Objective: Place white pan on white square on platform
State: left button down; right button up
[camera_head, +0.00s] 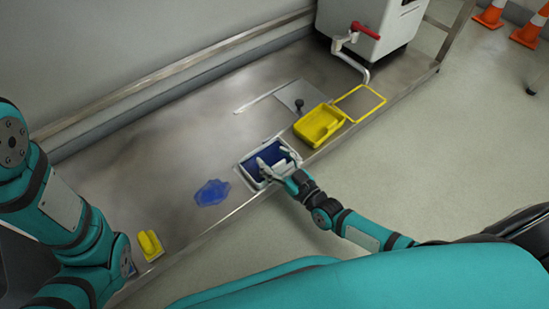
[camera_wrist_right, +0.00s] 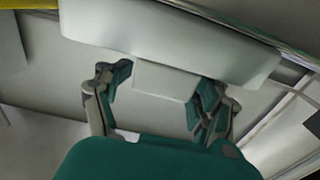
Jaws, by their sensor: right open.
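The white pan (camera_head: 249,177) with a dark blue inside sits near the front edge of the metal platform (camera_head: 185,125). My right gripper (camera_head: 271,172) reaches over the pan's right side. In the right wrist view the pan's white wall (camera_wrist_right: 170,40) spans the top, with a small white block, like a handle, between the fingers. The right gripper (camera_wrist_right: 160,90) is open, its fingers either side of that block; I cannot tell whether they touch it. A thin pale line borders the pan's left side; I cannot tell whether it is the white square. My left gripper is not visible.
A yellow pan (camera_head: 320,124) stands behind and right, beside a yellow square outline (camera_head: 360,103). A blue cloth-like item (camera_head: 212,193) lies left of the white pan. A yellow object (camera_head: 150,244) is near my left arm. A white cabinet with a red-handled tap (camera_head: 366,30) stands at the back.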

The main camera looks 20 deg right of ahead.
jog(key=shift+r, duration=0.2)
jog(key=p+v, duration=0.5)
jog(key=v, duration=0.7)
jog(key=shift+p, duration=0.35)
